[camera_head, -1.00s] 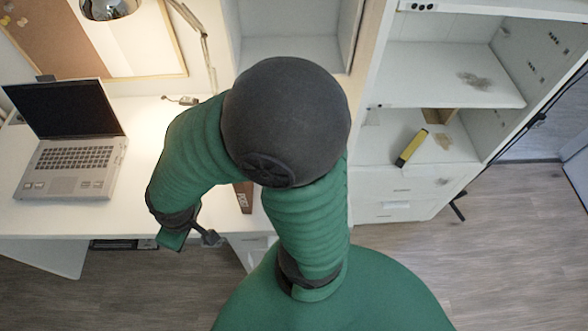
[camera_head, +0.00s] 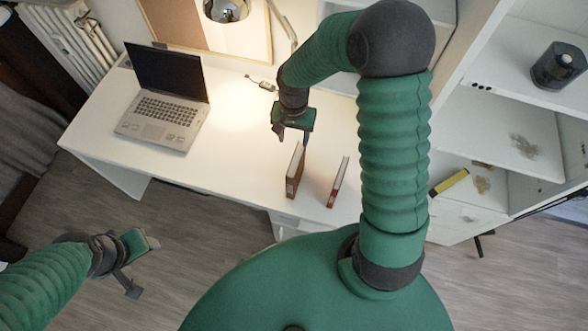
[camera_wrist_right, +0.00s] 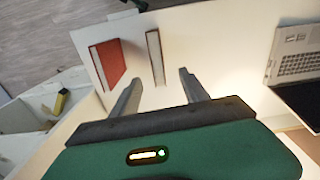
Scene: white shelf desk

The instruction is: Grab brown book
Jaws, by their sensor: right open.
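The brown book (camera_head: 295,172) stands upright on the white desk, near its front edge, and shows edge-on in the right wrist view (camera_wrist_right: 156,57). My right gripper (camera_head: 291,138) is open and empty just behind and above it in the head view. In the right wrist view my right gripper's (camera_wrist_right: 160,77) two fingers are spread, with the brown book ahead, roughly in line with the gap. I see no contact. My left gripper (camera_head: 146,268) is open and empty at the lower left, away from the desk.
A red book (camera_head: 338,182) stands just right of the brown one. An open laptop (camera_head: 158,114) sits on the desk's (camera_head: 240,150) left part, and a lamp (camera_head: 227,9) is at the back. A white shelf unit (camera_head: 500,115) with a yellow-and-black object (camera_head: 449,182) is at the right.

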